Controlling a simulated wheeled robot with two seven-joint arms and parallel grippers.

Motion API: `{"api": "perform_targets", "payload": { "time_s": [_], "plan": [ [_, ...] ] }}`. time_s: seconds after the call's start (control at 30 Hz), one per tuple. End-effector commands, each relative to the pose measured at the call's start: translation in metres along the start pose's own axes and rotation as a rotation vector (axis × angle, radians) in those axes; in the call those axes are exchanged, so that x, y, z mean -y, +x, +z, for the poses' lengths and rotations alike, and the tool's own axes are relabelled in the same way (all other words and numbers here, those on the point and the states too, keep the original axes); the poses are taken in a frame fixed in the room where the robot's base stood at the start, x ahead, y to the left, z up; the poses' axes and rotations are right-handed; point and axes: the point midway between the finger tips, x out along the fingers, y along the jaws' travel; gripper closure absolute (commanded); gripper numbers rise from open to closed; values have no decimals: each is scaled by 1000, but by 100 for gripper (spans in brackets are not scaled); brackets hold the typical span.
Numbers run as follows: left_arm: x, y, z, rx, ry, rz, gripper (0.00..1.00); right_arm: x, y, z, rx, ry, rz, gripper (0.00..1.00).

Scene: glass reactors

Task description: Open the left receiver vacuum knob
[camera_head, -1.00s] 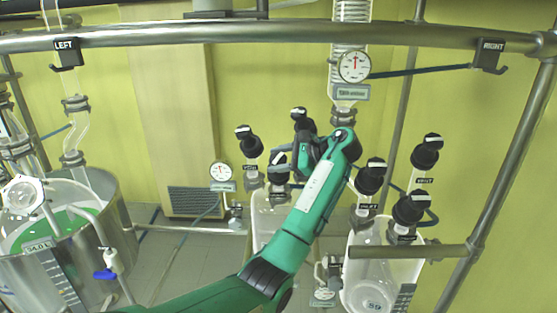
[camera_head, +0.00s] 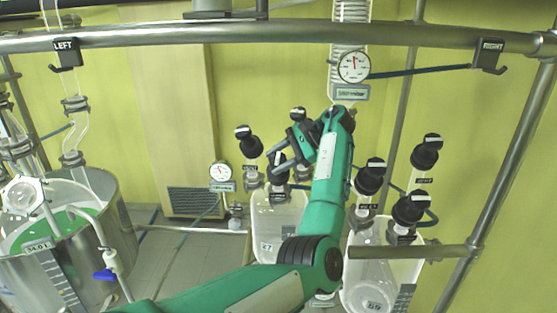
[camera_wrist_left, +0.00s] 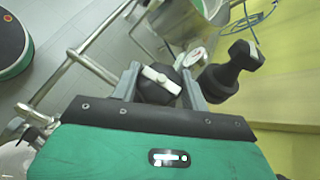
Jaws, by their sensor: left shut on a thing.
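The left receiver (camera_head: 275,225) is a clear glass vessel in the middle of the head view, with several black knobs above it. Its front knob (camera_head: 278,174) is between the fingers of my left gripper (camera_head: 279,157), which is shut on it. In the left wrist view this round black knob (camera_wrist_left: 158,85) with a white bar sits between the two grey fingers (camera_wrist_left: 162,84). The bar lies aslant across the finger gap. The other knobs of this receiver are at the left (camera_head: 248,142) and at the back (camera_head: 298,116). The labels are too small to read. My right gripper is out of view.
The right receiver (camera_head: 375,275) with its black knobs (camera_head: 411,208) stands to the right. A round gauge (camera_head: 220,173) is left of the left receiver, another (camera_head: 354,66) hangs above. A steel rail (camera_head: 240,36) crosses the top. A steel vessel (camera_head: 115,230) stands at left.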

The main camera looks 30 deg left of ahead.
Motion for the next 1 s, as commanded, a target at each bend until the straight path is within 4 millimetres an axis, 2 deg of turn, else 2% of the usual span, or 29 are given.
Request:
{"api": "perform_targets", "payload": {
  "time_s": [0.37, 0.4, 0.5, 1.0],
  "plan": [
    [-1, 1, -1, 0, 0, 5, 78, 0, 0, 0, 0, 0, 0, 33],
    [-1, 1, -1, 0, 0, 5, 51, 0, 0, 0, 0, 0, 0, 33],
    [-1, 1, -1, 0, 0, 4, 33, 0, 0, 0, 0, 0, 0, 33],
    [0, 1, 0, 2, 17, -34, 33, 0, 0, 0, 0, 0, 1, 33]
  ]
}}
